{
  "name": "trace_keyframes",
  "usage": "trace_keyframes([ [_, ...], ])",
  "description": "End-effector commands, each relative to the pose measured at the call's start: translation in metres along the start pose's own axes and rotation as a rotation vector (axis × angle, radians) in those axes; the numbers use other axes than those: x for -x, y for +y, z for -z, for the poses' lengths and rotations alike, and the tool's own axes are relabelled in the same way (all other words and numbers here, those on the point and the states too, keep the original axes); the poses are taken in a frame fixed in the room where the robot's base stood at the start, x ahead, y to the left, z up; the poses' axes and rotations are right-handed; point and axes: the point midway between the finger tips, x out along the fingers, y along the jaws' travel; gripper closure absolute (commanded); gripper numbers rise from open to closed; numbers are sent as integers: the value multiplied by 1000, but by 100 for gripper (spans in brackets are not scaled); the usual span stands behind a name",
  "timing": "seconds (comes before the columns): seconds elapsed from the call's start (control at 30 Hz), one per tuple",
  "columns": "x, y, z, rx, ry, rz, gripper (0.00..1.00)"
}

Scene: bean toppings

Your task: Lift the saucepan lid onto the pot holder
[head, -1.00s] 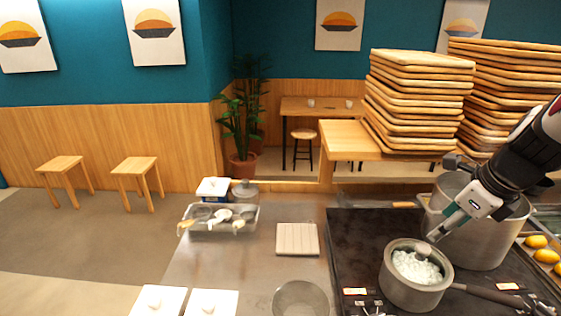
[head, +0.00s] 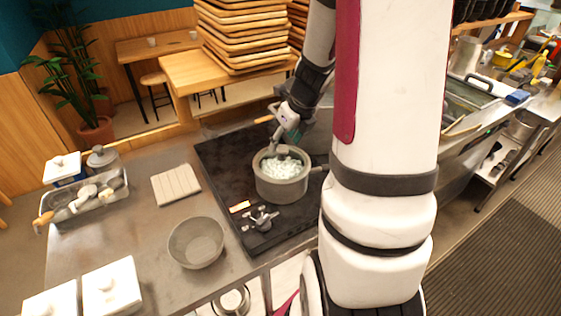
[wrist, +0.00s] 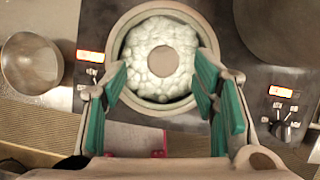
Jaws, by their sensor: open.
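The saucepan (head: 283,188) stands on the black cooktop, with white food showing through its lid (head: 266,168). The lid looks like clear glass with a grey rim and a round knob. In the wrist view the lid's knob (wrist: 162,62) lies between my spread fingers, near the middle of the saucepan. My gripper (wrist: 160,90) is open with green finger pads and holds nothing. In the head view my gripper (head: 277,140) is close above the lid; I cannot tell whether it touches. The pot holder (head: 176,185) is a flat beige square on the steel counter, left of the cooktop.
A metal bowl (head: 196,243) sits in front of the pot holder. A tray of utensils (head: 84,200) and a small lidded pot (head: 103,160) stand at the left. White lidded containers (head: 112,287) are at the front left. My arm covers the cooktop's right side.

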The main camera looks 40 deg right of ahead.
Motion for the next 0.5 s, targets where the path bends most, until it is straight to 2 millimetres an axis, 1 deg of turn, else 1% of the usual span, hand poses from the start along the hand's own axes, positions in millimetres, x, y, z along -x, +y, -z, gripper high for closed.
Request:
trace_keyframes([
  [0.07, -5, -1, 1, -3, 1, 0, 46],
  [0.33, -38, -4, 2, -1, 2, -1, 46],
  [0.5, -50, -4, 2, -1, 1, 0, 46],
])
